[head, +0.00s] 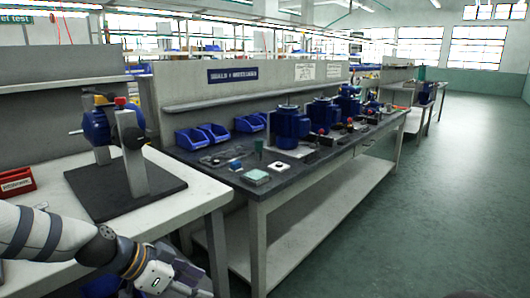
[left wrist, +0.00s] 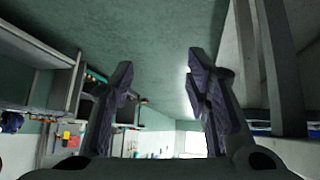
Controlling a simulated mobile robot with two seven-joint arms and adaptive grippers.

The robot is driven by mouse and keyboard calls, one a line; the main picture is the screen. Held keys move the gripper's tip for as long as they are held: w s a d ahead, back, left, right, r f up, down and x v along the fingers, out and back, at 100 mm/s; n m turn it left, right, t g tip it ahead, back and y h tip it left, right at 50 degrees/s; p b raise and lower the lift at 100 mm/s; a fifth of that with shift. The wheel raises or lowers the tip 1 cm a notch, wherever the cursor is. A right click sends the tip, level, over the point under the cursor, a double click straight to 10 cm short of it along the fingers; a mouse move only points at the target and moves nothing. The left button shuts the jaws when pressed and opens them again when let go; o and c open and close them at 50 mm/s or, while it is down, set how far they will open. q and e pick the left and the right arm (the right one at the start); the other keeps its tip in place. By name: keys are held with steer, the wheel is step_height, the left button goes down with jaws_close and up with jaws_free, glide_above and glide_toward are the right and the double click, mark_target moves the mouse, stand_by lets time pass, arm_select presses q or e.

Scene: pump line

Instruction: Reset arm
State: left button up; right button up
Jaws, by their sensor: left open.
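My left arm comes in from the lower left in the head view, in front of the near bench. The wrist end of my left gripper (head: 165,277) shows at the bottom edge, and its fingertips are not clear there. In the left wrist view my left gripper (left wrist: 160,85) is open, its two dark fingers well apart with nothing between them. Green floor and a far wall show behind the fingers. My right gripper is in neither view.
The near bench (head: 185,205) holds a dark plate with a blue pump on an upright stand, and a red bin (head: 16,182). The long bench (head: 230,180) carries blue bins (head: 191,139) and several blue pumps (head: 290,124). The green floor (head: 430,200) at right is clear.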

arm_select(q)
steer(key=s+d+f+n+g+y+p, duration=0.15)
steer(key=s+f, duration=0.25)
steer(key=s, duration=0.4)
steer(key=s+f+n+g+y, duration=0.1)
steer(key=s+f+n, duration=0.1)
steer(key=s+f, duration=0.35)
steer(key=s+f+n+g+y+p, duration=0.1)
steer(key=s+f+n, duration=0.15)
steer(key=s, duration=0.65)
steer(key=s+a+n+g+y+p, duration=0.1)
steer(key=s+a, duration=0.2)
steer(key=s, duration=0.5)
steer(key=s+a+r+n+g+y+p, duration=0.1)
steer(key=s+a+n, duration=0.1)
steer(key=s, duration=0.7)
steer(key=s+a+r+n+g+y+p, duration=0.1)
steer(key=s+a, duration=0.3)
steer(key=s, duration=0.4)
steer(key=shift+s+n+y, duration=0.35)
steer(key=shift+n+y, duration=0.1)
steer(key=shift+n, duration=0.15)
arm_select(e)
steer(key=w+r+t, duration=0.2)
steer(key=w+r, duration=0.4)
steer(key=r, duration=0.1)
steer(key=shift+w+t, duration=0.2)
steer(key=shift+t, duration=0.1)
